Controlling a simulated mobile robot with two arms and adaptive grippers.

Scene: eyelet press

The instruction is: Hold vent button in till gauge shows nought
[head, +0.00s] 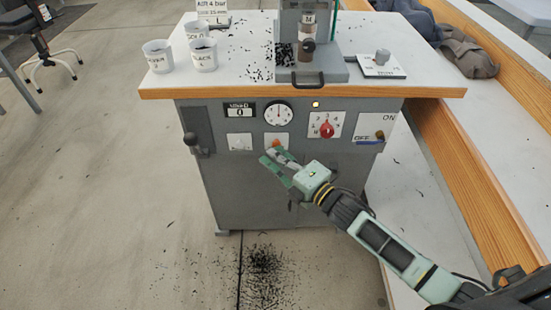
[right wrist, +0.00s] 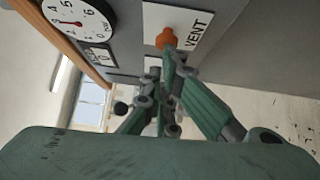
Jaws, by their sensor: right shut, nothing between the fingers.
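The orange vent button (right wrist: 165,38) stands out from a white plate marked VENT on the press front. It also shows small in the head view (head: 271,149). My right gripper (right wrist: 172,57) is shut and empty, its fingertips right at the button's lower edge. I cannot tell whether they touch it or whether it is pressed in. The same gripper shows in the head view (head: 271,158). The round white gauge (head: 278,113) sits above the button; it shows close in the right wrist view (right wrist: 75,22). Its needle points to mid-scale, near 3, away from nought. My left gripper is out of view.
The panel also has a counter (head: 239,111) reading 0, a lit amber lamp (head: 316,104), a red dial knob (head: 327,130) and an ON/OFF switch (head: 379,135). A black-knobbed lever (head: 191,139) is at left. Labelled cups (head: 203,56) stand on the top.

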